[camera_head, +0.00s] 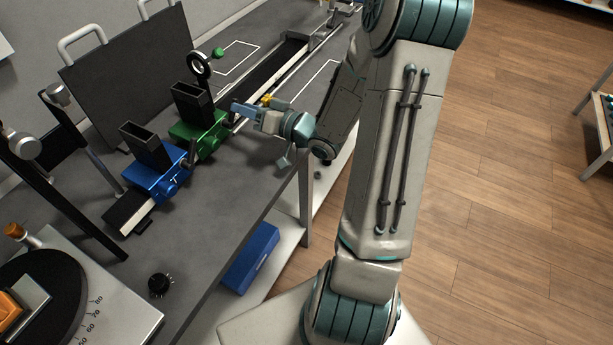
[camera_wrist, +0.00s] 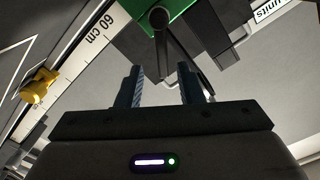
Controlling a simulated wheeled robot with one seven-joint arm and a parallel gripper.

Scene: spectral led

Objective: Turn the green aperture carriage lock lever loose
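The green aperture carriage (camera_head: 200,133) sits on the dark rail, with a black upright box on it. Its green underside or side (camera_wrist: 178,8) also shows at the top of the wrist view. A dark lever with a round end (camera_wrist: 158,19) hangs from it, just beyond my fingertips and roughly in line with the gap between them. My gripper (camera_head: 236,108) is just right of the green carriage in the head view. In the wrist view my gripper (camera_wrist: 160,70) has its two fingers apart with nothing between them. I cannot tell whether the lever touches a finger.
A blue carriage (camera_head: 155,182) stands nearer on the same rail. A ring on a post (camera_head: 200,66) is behind the green carriage. A yellow part (camera_wrist: 38,86) sits by the rail scale (camera_wrist: 92,42). A round dial instrument (camera_head: 60,300) fills the near left bench. Open floor lies right.

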